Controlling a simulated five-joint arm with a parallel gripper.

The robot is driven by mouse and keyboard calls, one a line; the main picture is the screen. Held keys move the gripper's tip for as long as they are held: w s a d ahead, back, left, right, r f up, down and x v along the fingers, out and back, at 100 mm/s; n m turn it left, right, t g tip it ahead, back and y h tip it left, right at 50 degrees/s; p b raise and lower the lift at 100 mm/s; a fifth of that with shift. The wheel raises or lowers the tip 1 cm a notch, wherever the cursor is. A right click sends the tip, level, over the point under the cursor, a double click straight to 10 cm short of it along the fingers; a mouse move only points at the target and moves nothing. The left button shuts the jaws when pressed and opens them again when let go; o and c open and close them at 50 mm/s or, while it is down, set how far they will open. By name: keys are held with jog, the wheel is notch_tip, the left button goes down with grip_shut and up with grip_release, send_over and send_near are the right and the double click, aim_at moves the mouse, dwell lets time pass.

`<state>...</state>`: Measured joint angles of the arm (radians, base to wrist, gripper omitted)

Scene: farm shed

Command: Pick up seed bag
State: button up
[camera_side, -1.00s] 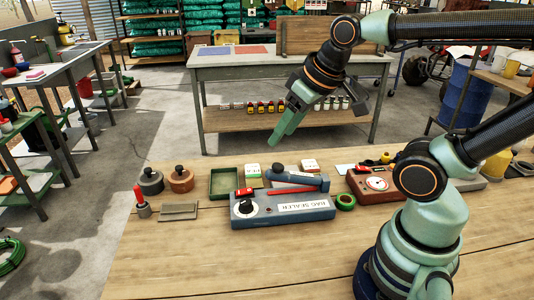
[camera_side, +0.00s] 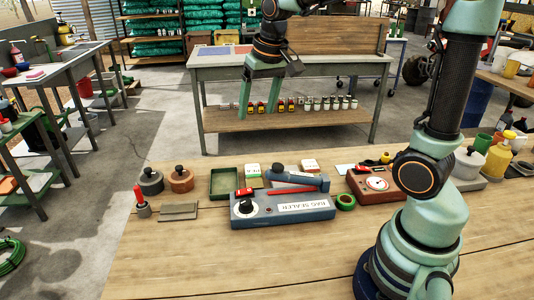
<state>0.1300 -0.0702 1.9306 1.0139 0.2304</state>
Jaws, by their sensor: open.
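My gripper (camera_side: 259,108) is open and empty, its two green fingers pointing down. It hangs in the air above the workbench, appearing in front of the far table. Below it in the picture, a small white and green packet (camera_side: 252,170) lies behind the bag sealer (camera_side: 258,213), right of a green tray (camera_side: 224,183). A second small pale packet (camera_side: 310,165) lies farther right. I cannot tell whether either packet is the seed bag. The bag sealer partly blocks the view behind it.
Two weights, grey (camera_side: 150,182) and brown (camera_side: 181,180), stand left of the tray. A green tape roll (camera_side: 345,202) and a brown box with a dial (camera_side: 373,184) are to the right. The front of the workbench (camera_side: 200,262) is clear.

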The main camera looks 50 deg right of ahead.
jog(key=w+d+f+m+g, duration=0.2)
jog(key=w+d+f+m, duration=0.1)
jog(key=w+d+f, duration=0.3)
jog(key=m+g, duration=0.1)
jog(key=m, duration=0.1)
send_over(252, 166)
notch_tip(252, 166, down, 7)
jog(key=f, duration=0.6)
jog(key=shift+d+f, duration=0.3)
jog(key=shift+d, duration=0.05)
jog(key=shift+a+f, duration=0.15)
jog(key=shift+f, duration=1.25)
jog(key=shift+a+f, duration=0.15)
jog(key=shift+f, duration=1.25)
jog(key=c, duration=1.1)
jog(key=shift+r, duration=0.1)
jog(key=shift+c, duration=0.2)
